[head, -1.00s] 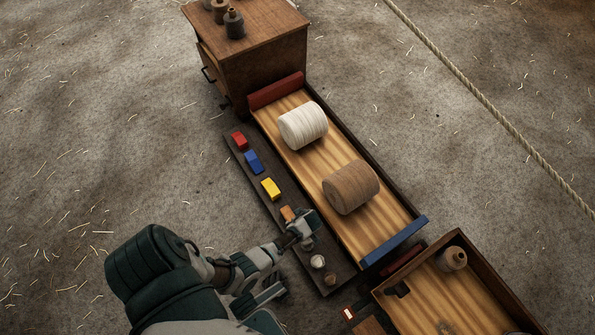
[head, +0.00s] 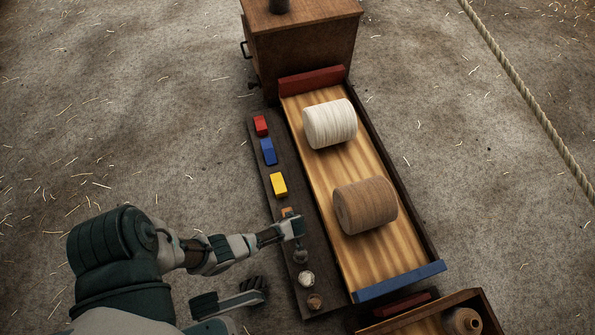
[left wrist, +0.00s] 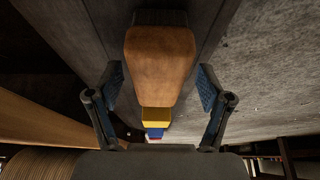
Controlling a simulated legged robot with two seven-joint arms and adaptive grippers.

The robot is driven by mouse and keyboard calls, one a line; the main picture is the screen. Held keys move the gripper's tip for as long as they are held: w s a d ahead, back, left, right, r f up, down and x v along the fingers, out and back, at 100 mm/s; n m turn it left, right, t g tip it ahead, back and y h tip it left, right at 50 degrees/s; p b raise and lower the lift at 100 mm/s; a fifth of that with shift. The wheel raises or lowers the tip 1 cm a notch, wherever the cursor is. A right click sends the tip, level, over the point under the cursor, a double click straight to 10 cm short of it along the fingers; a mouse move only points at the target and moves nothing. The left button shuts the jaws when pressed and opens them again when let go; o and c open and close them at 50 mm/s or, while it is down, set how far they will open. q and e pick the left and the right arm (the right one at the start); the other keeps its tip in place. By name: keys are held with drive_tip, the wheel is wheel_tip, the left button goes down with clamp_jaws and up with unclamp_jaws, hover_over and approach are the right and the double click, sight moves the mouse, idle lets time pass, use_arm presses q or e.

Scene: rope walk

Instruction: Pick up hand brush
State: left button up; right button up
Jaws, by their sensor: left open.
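A brown wooden block with rounded edges (head: 287,211) lies on a dark board (head: 262,165). It may be the hand brush, but I see no bristles and cannot tell. In the left wrist view the block (left wrist: 160,55) shows large between the two fingers. My left gripper (head: 294,228) is at the near end of the block and partly covers it in the head view. In the left wrist view the gripper (left wrist: 161,78) is open, with a gap on both sides of the block.
Yellow (head: 279,184), blue (head: 268,151) and red (head: 261,126) blocks lie farther along the board. Small round pieces, one white (head: 306,279), lie nearer. A wooden tray with a white spool (head: 330,124) and a brown spool (head: 366,205) runs alongside. A cabinet (head: 300,55) stands beyond.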

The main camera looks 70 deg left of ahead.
use_arm(q)
drive_tip(key=shift+a+f, duration=0.15)
drive_tip(key=shift+f, duration=0.2)
drive_tip(key=shift+w+r, duration=0.15)
drive_tip(key=shift+r, duration=0.05)
drive_tip(key=shift+f, duration=0.15)
drive_tip(key=shift+f, duration=0.15)
drive_tip(key=c, duration=1.4)
